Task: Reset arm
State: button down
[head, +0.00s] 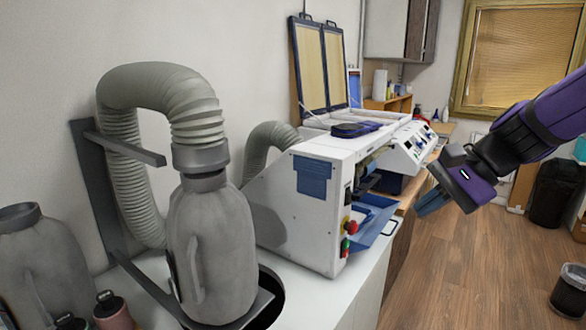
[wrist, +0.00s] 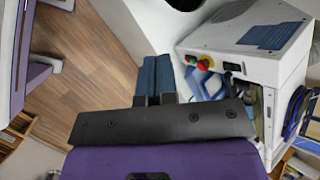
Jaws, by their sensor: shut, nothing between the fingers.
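My gripper (head: 433,201) is at the right in the head view, at the end of my purple and black arm. It hangs in free air to the right of the white machine and touches nothing. Its blue fingers are together with nothing between them. In the wrist view the two blue fingers (wrist: 152,78) lie side by side, pointing up in the picture. The white forming machine (head: 315,215) stands on the counter, with its lid (head: 322,66) raised. It also shows at the right of the wrist view (wrist: 235,58).
A grey hose (head: 130,140) and grey bottle (head: 212,245) stand at the front left. The machine's blue tray (head: 372,222) juts towards the aisle. The wooden floor (head: 460,265) below my gripper is clear. Black bins (head: 552,192) stand at the far right.

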jog(key=s+d+r+n+t+h, duration=0.1)
jog(key=s+d+n+h, duration=0.2)
jog(key=s, duration=0.4)
jog(key=s+d+r+n+t+h, duration=0.2)
jog(key=s+d+n+h, duration=0.2)
jog(key=s+n, duration=0.3)
jog(key=shift+s+d+r+h, duration=0.3)
jog(key=shift+s+h, duration=0.1)
jog(key=shift+s, duration=0.1)
